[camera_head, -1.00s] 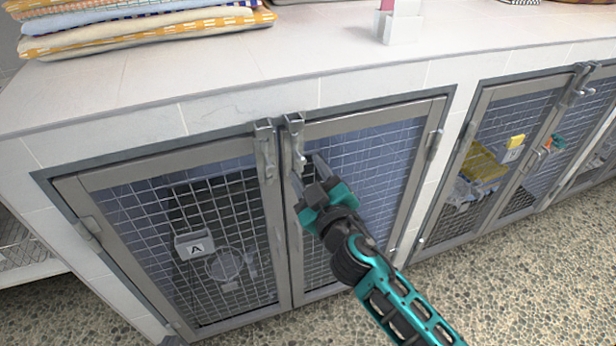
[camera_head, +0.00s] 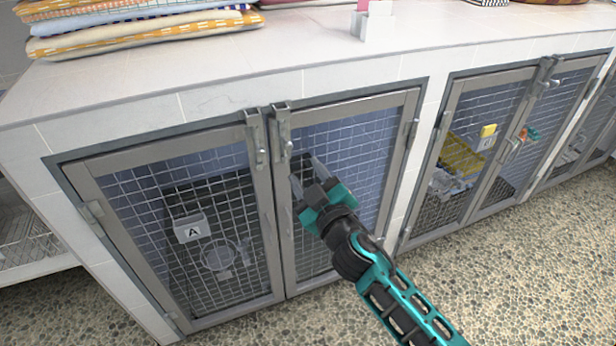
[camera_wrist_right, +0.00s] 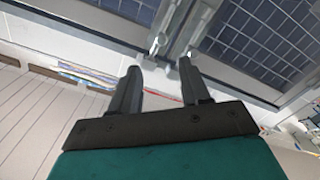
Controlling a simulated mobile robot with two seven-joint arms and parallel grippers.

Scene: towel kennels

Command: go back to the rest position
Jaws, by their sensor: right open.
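My right gripper (camera_head: 306,180) is open and empty in front of the right door (camera_head: 355,134) of kennel A. It is a little below and right of the two latches at the top of the doors. The right latch (camera_head: 283,140) and the left latch (camera_head: 257,145) hang at the meeting stiles. In the right wrist view the two fingers (camera_wrist_right: 158,85) stand apart with nothing between them, and a latch shows beyond them. Both doors of kennel A look shut. My left gripper is not in view.
The left door (camera_head: 190,225) has mesh and a label card A (camera_head: 192,229). Folded towels (camera_head: 140,25) lie on the white counter (camera_head: 290,52). A second kennel at the right holds a yellow crate (camera_head: 462,158) behind its doors. Speckled floor (camera_head: 510,270) in front is clear.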

